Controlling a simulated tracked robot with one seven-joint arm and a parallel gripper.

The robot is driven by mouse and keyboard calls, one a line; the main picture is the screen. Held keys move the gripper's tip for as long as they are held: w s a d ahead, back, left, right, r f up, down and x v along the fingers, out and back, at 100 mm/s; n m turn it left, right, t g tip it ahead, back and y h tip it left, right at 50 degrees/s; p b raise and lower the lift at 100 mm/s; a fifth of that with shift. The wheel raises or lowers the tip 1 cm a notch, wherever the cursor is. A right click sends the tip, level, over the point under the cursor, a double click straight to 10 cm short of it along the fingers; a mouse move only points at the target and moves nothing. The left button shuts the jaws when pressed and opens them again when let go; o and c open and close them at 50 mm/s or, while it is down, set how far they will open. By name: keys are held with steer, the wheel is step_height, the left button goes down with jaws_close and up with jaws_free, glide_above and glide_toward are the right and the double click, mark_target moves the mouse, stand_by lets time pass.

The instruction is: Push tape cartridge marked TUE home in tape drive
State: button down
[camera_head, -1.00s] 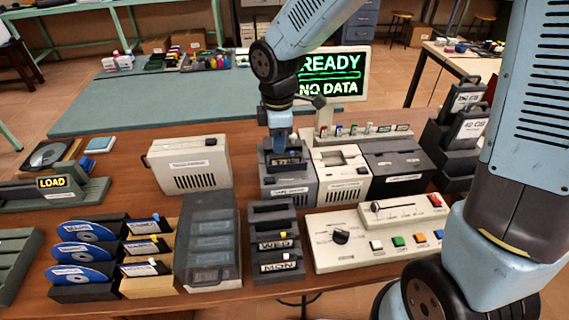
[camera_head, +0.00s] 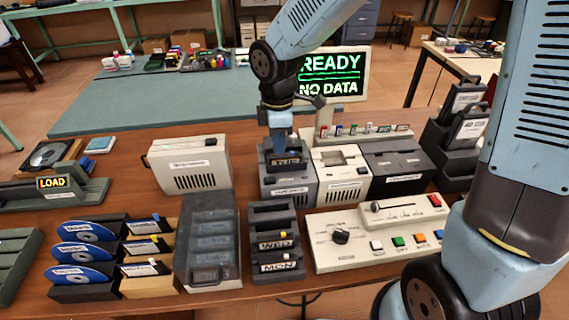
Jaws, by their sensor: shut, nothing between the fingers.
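The tape cartridge marked TUE (camera_head: 287,161) stands in the top of the grey tape drive (camera_head: 289,190), left of the cream drive unit. Its label faces me and part of it shows above the slot. My gripper (camera_head: 281,148) is shut and points straight down right over the cartridge, with nothing held. Its fingertips are at the cartridge's top; whether they touch it I cannot tell. The monitor (camera_head: 330,74) behind reads READY and NO DATA.
A dark rack (camera_head: 275,240) in front holds cartridges marked WED and MON. A cream control panel (camera_head: 378,231) lies to its right. A cream drive (camera_head: 342,172) and a dark unit (camera_head: 396,165) adjoin the tape drive. A clear-lidded case (camera_head: 208,241) stands left.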

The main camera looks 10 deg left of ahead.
mark_target(279, 156)
steer(key=shift+f, duration=1.55)
stand_by(1.4)
steer(key=shift+r, duration=3.5)
